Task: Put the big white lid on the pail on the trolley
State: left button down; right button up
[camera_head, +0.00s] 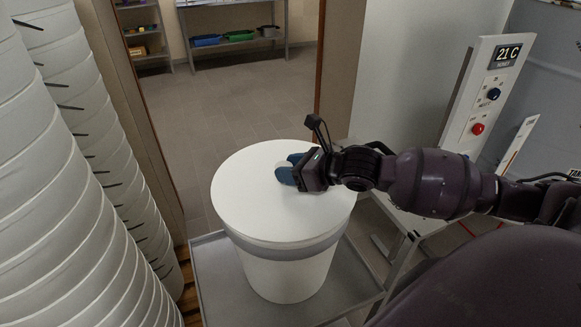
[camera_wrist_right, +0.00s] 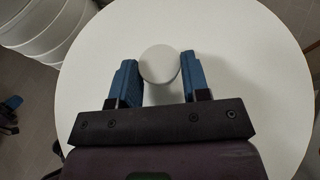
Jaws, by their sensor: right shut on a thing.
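The big white lid (camera_head: 240,190) lies flat over the top of the white pail (camera_head: 285,277), level as far as the head view shows. The pail stands upright on the grey trolley (camera_head: 218,275). My right gripper (camera_head: 284,171) is over the middle of the lid, its blue fingers shut on the lid's round knob (camera_wrist_right: 159,65). In the right wrist view the lid (camera_wrist_right: 225,50) fills most of the picture, with a finger on each side of the knob. Whether the lid is fully seated all round is hidden on the far side.
Tall stacks of white pails (camera_head: 50,180) stand close on the left. A panel with a display and knobs (camera_head: 490,95) stands at the right. Behind is a doorway with open floor and a shelf with coloured trays (camera_head: 238,36).

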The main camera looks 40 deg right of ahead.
jog(key=shift+r, duration=0.1)
dwell(0.4)
jog(key=shift+p, duration=0.3)
dwell(0.7)
jog(key=shift+s, duration=0.1)
dwell(0.5)
jog(key=shift+f, duration=0.45)
dwell(0.4)
jog(key=shift+f, duration=0.35)
dwell(0.4)
jog(key=o, duration=1.6)
